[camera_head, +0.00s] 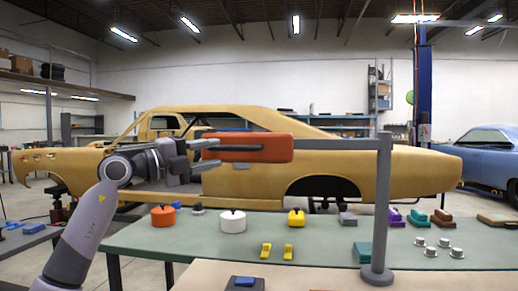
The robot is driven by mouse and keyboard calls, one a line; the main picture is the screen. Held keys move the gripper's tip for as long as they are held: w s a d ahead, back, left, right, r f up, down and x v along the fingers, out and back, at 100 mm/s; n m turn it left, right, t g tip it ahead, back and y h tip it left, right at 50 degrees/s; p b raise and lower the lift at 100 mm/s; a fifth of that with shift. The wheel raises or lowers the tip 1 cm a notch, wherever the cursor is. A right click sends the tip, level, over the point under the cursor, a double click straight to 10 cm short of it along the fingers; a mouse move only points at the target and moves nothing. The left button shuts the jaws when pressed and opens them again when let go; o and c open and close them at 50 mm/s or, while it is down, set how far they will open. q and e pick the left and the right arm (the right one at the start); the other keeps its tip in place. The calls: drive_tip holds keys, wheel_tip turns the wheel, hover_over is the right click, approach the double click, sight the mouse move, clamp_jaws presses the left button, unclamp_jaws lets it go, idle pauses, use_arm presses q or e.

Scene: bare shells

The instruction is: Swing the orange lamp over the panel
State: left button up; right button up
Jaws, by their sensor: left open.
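The orange lamp (248,148) is a long orange head on a grey horizontal bar. The head points left from the post, above the table. My left gripper (208,154) comes in from the left and is open, its fingers at the left end of the lamp head. Whether they touch the lamp I cannot tell. A tan flat surface (320,278) lies at the front; whether it is the panel is unclear. My right gripper is not in view.
The green table (330,230) holds an orange pot (163,215), a white pot (232,220), a yellow pot (297,217), two yellow pieces, a teal block (362,252) and several cups (430,251). A yellow car shell stands behind.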

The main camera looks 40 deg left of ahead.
sight(233, 148)
use_arm(q)
drive_tip(key=shift+w, duration=0.3)
drive_tip(key=shift+w+d+r, duration=0.15)
drive_tip(key=shift+w, duration=0.1)
drive_tip(key=p+x, duration=0.2)
drive_tip(key=x, duration=0.3)
drive_tip(key=shift+r, duration=0.1)
drive_tip(key=shift+x, duration=0.75)
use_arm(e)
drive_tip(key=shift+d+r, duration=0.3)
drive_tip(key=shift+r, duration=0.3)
use_arm(q)
drive_tip(key=c, duration=0.7)
clamp_jaws()
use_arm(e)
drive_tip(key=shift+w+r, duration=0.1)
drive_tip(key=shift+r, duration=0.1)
